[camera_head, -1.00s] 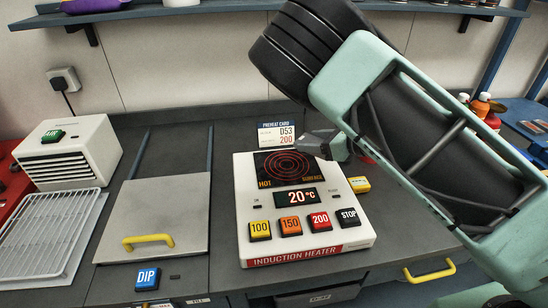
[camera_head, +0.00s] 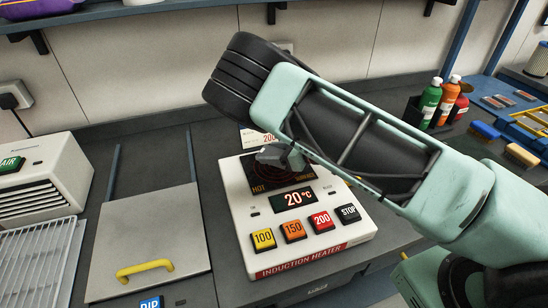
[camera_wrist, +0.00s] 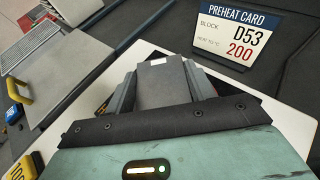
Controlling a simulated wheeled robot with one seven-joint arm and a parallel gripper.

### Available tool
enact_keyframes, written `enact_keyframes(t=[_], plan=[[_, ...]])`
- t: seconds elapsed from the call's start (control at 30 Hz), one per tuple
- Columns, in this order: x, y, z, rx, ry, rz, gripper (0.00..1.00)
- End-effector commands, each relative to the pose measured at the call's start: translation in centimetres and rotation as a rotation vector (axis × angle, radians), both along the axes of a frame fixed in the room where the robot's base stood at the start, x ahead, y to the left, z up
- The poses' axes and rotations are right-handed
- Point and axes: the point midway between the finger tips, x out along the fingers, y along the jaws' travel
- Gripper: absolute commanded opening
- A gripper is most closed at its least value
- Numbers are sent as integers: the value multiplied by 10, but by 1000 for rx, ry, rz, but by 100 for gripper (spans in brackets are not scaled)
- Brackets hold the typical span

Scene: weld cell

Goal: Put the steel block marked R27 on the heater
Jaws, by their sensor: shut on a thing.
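My gripper (camera_head: 277,157) is shut on a grey steel block (camera_wrist: 165,85). In the wrist view the block sits between the two fingers, and no marking on it can be read. In the head view the gripper and block are over the far part of the black plate of the induction heater (camera_head: 334,238). I cannot tell whether the block touches the plate. The heater is white, its display reads 20 °C, and it has 100, 150, 200 and STOP buttons. The arm covers part of the plate's right side.
Left are a lidded bay with a yellow handle (camera_head: 143,269), a white AIR unit (camera_head: 45,170) and a wire rack (camera_head: 40,260). Bottles (camera_head: 430,100) stand at the right.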

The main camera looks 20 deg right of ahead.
Motion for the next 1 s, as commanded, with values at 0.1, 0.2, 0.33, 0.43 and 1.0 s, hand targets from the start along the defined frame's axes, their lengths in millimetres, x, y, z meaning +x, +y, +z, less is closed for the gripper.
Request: enact_keyframes(t=[0.1, 0.2, 0.33, 0.43, 1.0], plan=[[1, -1, -15, 0, 0, 0, 6], [1, 0, -22, 1, -2, 0, 6], [1, 0, -24, 2, -3, 0, 6], [1, 0, -24, 2, -3, 0, 6], [0, 0, -27, 0, 0, 0, 76]])
